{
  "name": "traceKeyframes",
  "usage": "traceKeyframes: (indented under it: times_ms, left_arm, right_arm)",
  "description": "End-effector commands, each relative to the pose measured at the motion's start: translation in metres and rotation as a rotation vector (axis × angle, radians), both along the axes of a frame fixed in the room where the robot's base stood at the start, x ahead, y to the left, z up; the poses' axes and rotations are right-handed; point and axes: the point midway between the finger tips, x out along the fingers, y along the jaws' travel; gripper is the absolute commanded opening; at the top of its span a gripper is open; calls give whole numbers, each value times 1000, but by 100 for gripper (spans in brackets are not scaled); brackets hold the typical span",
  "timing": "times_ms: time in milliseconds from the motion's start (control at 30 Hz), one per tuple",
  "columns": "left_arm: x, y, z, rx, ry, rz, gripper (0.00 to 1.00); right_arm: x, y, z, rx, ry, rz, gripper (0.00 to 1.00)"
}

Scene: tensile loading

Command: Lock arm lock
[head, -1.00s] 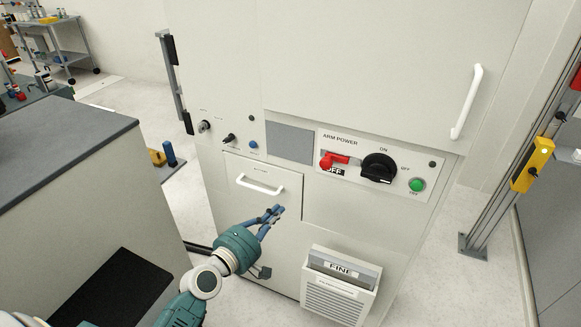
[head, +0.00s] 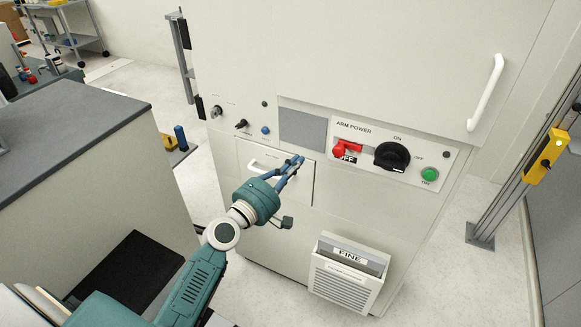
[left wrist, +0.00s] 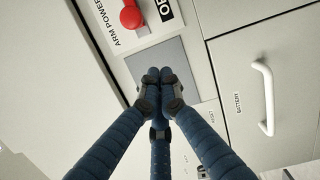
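A red lever (head: 348,149) sits on the ARM POWER panel (head: 352,128) of the white cabinet, with an OFF label just below it. Its rounded red end also shows at the top of the left wrist view (left wrist: 131,17). A black rotary switch (head: 392,156), with ON and OFF marks, is to its right. My left gripper (head: 298,160) is in front of the cabinet, left of and slightly below the red lever, apart from it. Its blue fingers (left wrist: 159,76) are together at the tips with nothing between them. My right gripper is out of view.
A white drawer handle (head: 265,165) is behind and left of my gripper. A green button (head: 429,174) is at the panel's right. A paper holder (head: 348,276) juts out below. A grey-topped bench (head: 70,125) stands left and a yellow box on a post (head: 546,157) right.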

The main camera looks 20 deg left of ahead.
Motion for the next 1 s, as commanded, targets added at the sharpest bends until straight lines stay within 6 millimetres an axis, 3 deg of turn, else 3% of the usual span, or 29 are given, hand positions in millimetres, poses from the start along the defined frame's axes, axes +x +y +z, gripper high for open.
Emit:
traceKeyframes:
  times_ms: [233,300,500,1000]
  left_arm:
    - [53,-12,4,-1,-2,-1,0]
    - [49,-26,8,-4,2,-1,0]
    - [49,-46,9,0,0,0,0]
    - [49,-54,8,0,1,-1,0]
  right_arm:
    - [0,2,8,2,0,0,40]
    - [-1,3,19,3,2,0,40]
    - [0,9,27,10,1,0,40]
    - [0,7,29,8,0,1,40]
